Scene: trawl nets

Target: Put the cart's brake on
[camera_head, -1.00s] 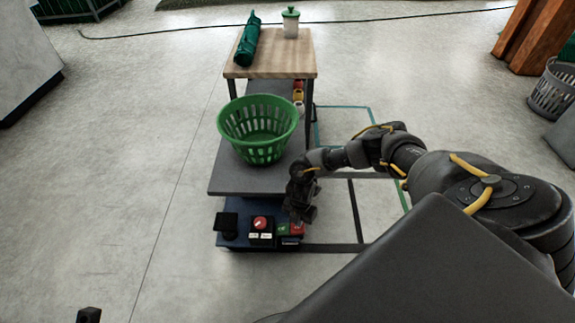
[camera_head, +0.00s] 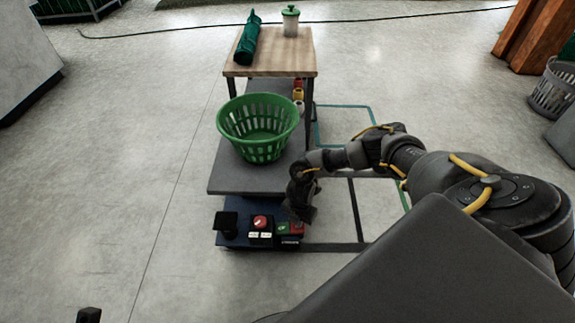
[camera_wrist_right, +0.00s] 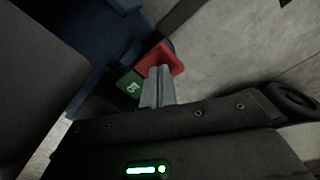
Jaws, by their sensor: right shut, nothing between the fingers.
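The cart (camera_head: 215,180) stands ahead of me with a wooden top, a grey lower shelf and a blue base at its near end. On the base's right side are a green pedal (camera_head: 282,228) and a red pedal (camera_head: 297,229), side by side. My right gripper (camera_head: 303,217) points down just above them. In the right wrist view its shut, empty fingers (camera_wrist_right: 158,86) overlap the lower edge of the red pedal (camera_wrist_right: 164,57). The green pedal (camera_wrist_right: 131,84), with a white mark, lies left of them. I cannot tell whether the fingers touch. My left gripper is not clearly seen.
A green basket (camera_head: 258,128) sits on the grey shelf. A red knob (camera_head: 260,222) and a black pad (camera_head: 227,224) are on the base, left of the pedals. Floor left is clear.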

